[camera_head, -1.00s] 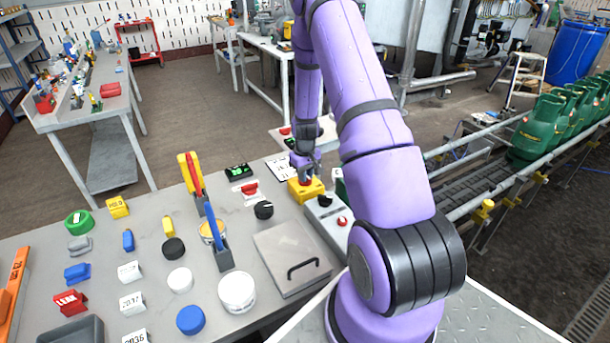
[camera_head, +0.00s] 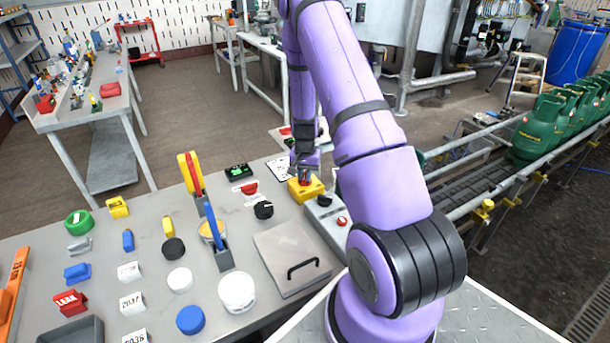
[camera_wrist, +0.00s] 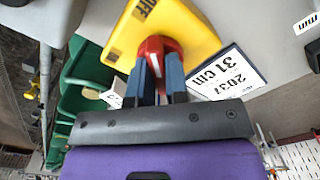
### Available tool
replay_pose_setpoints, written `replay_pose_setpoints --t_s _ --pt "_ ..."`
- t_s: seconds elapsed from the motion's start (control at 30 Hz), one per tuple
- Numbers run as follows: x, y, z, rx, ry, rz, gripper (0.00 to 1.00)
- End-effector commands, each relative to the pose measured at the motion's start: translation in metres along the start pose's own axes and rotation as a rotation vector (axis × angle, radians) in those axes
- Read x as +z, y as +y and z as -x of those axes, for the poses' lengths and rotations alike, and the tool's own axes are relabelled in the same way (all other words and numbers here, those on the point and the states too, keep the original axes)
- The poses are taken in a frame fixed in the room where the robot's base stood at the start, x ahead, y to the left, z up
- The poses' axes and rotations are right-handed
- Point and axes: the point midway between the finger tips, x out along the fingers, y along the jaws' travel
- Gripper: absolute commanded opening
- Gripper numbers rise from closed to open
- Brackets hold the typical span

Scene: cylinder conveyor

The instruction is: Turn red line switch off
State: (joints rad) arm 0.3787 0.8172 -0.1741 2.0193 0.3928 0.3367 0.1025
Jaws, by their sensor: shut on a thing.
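A yellow box (camera_head: 306,194) with a red knob (camera_wrist: 156,44) on top sits near the bench's far right edge. In the wrist view, the yellow box (camera_wrist: 190,35) carries dark lettering, only partly readable. My gripper (camera_wrist: 153,66) points down at the box, its two blue-grey fingers closed on the sides of the red knob. In the head view, my gripper (camera_head: 304,176) is over the box and hides most of the knob. The knob's exact setting cannot be read.
A grey control box (camera_head: 325,217) with a black and a red control stands beside the yellow box. A black knob (camera_head: 264,210), a small red switch (camera_head: 249,189) and a blue-handled lever (camera_head: 217,238) are to the left. A conveyor with green cylinders (camera_head: 540,130) runs at right.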

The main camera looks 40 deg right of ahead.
Motion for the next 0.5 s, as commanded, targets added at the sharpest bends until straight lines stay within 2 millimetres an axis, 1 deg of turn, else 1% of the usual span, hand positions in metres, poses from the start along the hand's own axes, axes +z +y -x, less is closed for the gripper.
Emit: replay_pose_setpoints --t_s 0.2,0.5 --pt "-0.0003 -0.0002 0.0002 0.0 0.001 -0.061 0.0" --pt "-0.0003 -0.0003 0.0002 0.0 0.001 -0.084 0.0"
